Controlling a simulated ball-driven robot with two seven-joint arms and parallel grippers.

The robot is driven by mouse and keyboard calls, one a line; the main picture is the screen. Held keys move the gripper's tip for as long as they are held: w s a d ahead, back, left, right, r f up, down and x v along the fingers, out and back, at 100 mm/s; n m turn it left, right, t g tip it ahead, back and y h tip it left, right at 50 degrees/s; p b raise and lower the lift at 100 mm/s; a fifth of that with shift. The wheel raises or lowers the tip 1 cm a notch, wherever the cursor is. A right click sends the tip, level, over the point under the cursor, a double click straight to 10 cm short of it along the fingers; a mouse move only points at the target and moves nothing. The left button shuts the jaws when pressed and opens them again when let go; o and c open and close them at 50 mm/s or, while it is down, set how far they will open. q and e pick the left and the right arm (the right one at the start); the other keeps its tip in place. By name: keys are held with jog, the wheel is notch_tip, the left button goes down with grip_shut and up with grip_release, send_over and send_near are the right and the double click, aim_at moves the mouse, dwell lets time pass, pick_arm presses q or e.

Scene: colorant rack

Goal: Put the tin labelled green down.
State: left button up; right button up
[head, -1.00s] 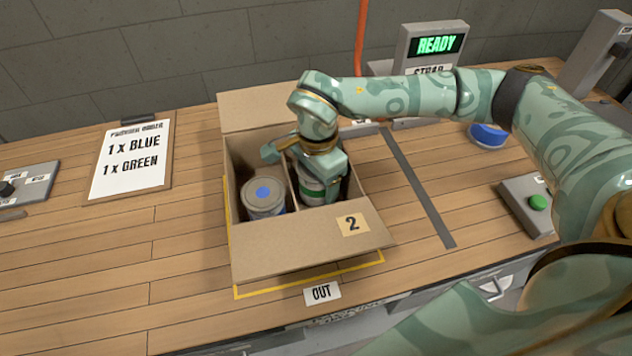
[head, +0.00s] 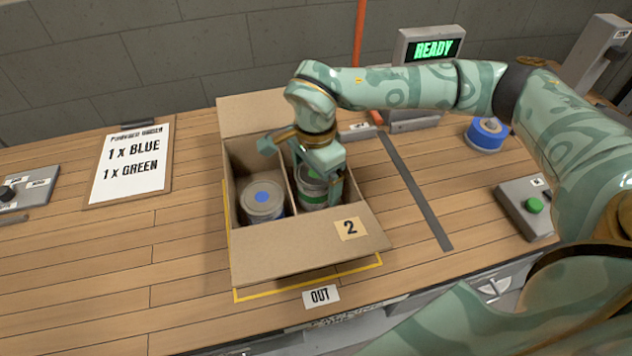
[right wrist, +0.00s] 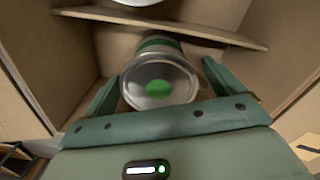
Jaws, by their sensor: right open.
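The green tin (head: 314,194), grey with a green band, stands in the right compartment of the open cardboard box (head: 300,256). In the right wrist view its lid with a green dot (right wrist: 159,88) shows between my fingers. My right gripper (head: 322,178) is open around the tin's upper part, with a gap on at least one side in the right wrist view (right wrist: 158,86). The blue tin (head: 263,199), with a blue dot on its lid, stands in the left compartment. The tin's base is hidden by the box wall. My left gripper is not in view.
A cardboard divider (head: 291,190) separates the compartments. An order sheet (head: 132,160) reads 1 x BLUE, 1 x GREEN. A READY screen (head: 433,49) stands behind, a blue strap roll (head: 487,133) and a green button box (head: 533,206) at right.

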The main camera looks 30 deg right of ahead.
notch_tip(320, 180, up, 9)
jog(key=shift+f+p, duration=0.1)
jog(key=shift+p, duration=0.8)
dwell(0.4)
